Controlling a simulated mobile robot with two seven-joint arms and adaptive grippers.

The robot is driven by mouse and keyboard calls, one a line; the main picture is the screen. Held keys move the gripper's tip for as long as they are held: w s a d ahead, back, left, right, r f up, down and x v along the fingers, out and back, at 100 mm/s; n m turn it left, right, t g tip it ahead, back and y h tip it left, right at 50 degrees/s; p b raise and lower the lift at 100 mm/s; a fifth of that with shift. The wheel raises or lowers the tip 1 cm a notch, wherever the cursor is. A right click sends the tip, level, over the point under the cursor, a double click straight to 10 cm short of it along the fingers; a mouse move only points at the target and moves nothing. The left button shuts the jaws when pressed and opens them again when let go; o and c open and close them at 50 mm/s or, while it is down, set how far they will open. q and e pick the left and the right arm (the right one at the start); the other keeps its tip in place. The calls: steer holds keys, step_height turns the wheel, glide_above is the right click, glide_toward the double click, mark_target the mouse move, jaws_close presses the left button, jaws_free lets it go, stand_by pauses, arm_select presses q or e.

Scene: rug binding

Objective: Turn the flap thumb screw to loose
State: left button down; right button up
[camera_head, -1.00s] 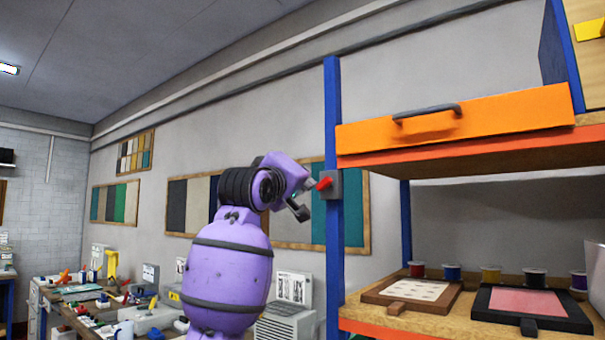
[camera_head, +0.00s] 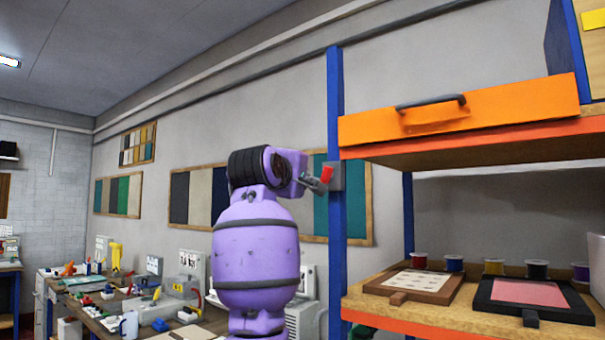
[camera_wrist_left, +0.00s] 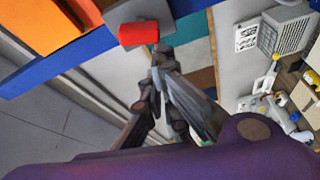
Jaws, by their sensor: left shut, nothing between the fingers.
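The flap thumb screw looks to be the red knob (camera_head: 327,174) on a grey plate (camera_head: 336,177) fixed to the blue upright of the shelf unit. In the left wrist view the red knob (camera_wrist_left: 138,33) is at the top, just beyond my fingertips. My left gripper (camera_head: 318,184) is shut and empty, right beside the knob in the head view. In the left wrist view its fingertips (camera_wrist_left: 162,55) come together below and right of the knob. Whether they touch it I cannot tell. My right gripper is not in view.
The blue upright (camera_head: 334,100) carries an orange flap (camera_head: 460,112) with a dark handle (camera_head: 430,101). Below, a wooden shelf (camera_head: 450,316) holds framed pieces and thread spools. A cluttered workbench (camera_head: 120,312) stands at the left. Fabric boards hang on the wall behind.

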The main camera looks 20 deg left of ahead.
arm_select(q)
steer(key=shift+d+f+n+g, duration=0.15)
steer(key=shift+f+n+g, duration=0.15)
steer(key=shift+n, duration=0.55)
steer(key=shift+d+f+n+g, duration=0.1)
steer(key=shift+f+n+g, duration=0.2)
steer(key=shift+n, duration=0.55)
steer(key=shift+f+n, duration=0.2)
steer(key=shift+n, duration=0.1)
steer(key=shift+d+f, duration=0.15)
steer(key=shift+f, duration=0.1)
